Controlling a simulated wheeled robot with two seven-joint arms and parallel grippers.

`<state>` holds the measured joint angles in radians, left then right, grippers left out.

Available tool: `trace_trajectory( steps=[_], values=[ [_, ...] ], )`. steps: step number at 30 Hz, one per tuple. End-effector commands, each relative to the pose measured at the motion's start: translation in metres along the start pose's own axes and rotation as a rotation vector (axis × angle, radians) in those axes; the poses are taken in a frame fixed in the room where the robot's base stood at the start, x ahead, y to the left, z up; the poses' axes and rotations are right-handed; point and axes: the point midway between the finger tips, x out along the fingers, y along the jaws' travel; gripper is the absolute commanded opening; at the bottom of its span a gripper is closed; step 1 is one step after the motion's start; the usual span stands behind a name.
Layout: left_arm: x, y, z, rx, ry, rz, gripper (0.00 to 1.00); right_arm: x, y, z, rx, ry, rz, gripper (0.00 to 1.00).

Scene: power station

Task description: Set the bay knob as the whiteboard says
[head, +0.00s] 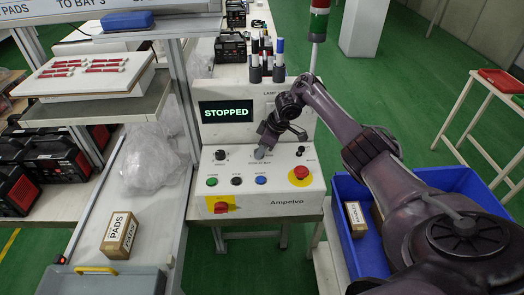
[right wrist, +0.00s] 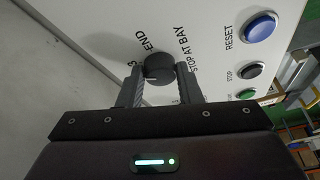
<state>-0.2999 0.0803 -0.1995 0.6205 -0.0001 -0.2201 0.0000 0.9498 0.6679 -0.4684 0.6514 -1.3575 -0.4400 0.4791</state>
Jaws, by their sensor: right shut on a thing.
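The bay knob (right wrist: 158,67) is a dark round knob on the white control panel (head: 215,133). In the right wrist view it sits between the two fingers of my right gripper (right wrist: 160,85), by the labels "END" and "STOP AT BAY". The gripper is shut on it. In the head view my right gripper (head: 262,152) reaches down to the panel's middle and largely hides the knob, so its pointer setting cannot be read. A white board (head: 110,24) at the top left is cut off; "PADS" and "TO BAY 3" show. My left gripper is not in view.
The panel's screen (head: 226,111) reads "STOPPED". Nearby are another black knob (head: 220,155), a red emergency button (head: 300,172), and green, black and blue (head: 261,180) buttons. Markers stand behind.

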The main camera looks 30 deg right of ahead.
Motion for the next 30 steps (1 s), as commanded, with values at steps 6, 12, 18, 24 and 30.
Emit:
trace_trajectory(
  steps=[6,12,18,24,30],
  values=[
    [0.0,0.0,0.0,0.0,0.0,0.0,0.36,0.001,0.0,0.002,-0.003,-0.004,-0.003,0.09],
    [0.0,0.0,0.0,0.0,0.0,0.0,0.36,0.001,0.0,0.002,-0.002,-0.005,-0.003,0.34],
    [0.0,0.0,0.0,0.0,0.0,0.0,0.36,0.0,0.0,0.001,-0.002,-0.003,-0.002,0.53],
    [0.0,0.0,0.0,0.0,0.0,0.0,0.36,0.0,0.0,0.001,-0.002,-0.002,-0.001,0.53],
    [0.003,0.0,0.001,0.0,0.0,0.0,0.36,-0.02,0.002,0.001,-0.004,-0.001,0.002,0.53]
  ],
)
